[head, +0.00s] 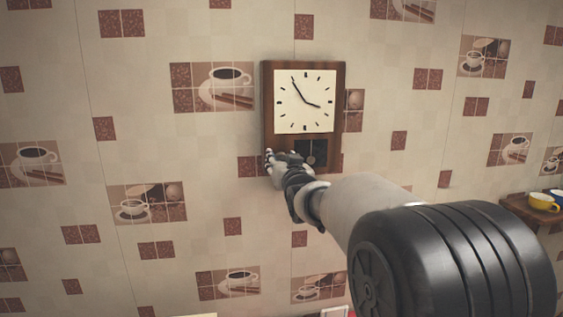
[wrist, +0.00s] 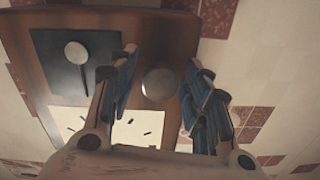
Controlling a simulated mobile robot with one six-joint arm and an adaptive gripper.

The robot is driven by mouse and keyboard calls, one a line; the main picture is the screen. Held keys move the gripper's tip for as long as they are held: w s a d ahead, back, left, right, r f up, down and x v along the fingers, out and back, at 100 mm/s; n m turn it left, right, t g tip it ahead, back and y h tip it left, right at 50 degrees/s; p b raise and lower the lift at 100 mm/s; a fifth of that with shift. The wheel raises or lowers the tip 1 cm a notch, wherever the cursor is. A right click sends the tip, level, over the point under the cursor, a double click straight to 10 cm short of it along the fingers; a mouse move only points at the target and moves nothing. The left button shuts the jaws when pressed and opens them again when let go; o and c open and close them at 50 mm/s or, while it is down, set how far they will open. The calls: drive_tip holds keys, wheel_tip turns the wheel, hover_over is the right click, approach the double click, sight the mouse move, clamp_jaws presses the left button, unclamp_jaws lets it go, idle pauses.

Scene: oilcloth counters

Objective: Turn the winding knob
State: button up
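A wooden wall clock (head: 268,90) with a square white face (head: 305,115) hangs on the wall in the head view. It has a dark pendulum window (head: 318,158) below the face. In the wrist view the clock (wrist: 165,30) appears upside down, and a round metallic knob (wrist: 160,83) shows on it beside the pendulum window (wrist: 72,60). My gripper (head: 270,157) is at the clock's lower left corner and hides the knob in the head view. In the wrist view my gripper (wrist: 162,62) is open, with its fingers either side of the knob; small gaps show between fingers and knob.
The tiled wall (head: 200,130) with coffee-cup pictures is close behind the clock. A wooden shelf (head: 525,212) with a yellow cup (head: 543,202) stands at the far right. The wall left of the clock is clear.

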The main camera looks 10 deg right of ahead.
drive_tip(key=c, duration=0.8)
drive_tip(key=shift+m, duration=0.3)
drive_tip(key=m+b, duration=0.1)
drive_tip(key=m, duration=0.1)
drive_tip(key=shift+m+b, duration=0.3)
drive_tip(key=m+b, duration=0.1)
drive_tip(key=m, duration=0.4)
drive_tip(key=shift+b, duration=0.3)
drive_tip(key=m+b, duration=0.1)
drive_tip(key=m, duration=0.4)
drive_tip(key=shift+a+r+m+h+b, duration=0.1)
drive_tip(key=shift+m+h+b, duration=0.2)
drive_tip(key=shift+m+b, duration=1.45)
drive_tip(key=shift+m+p, duration=0.6)
drive_tip(key=shift+m, duration=0.25)
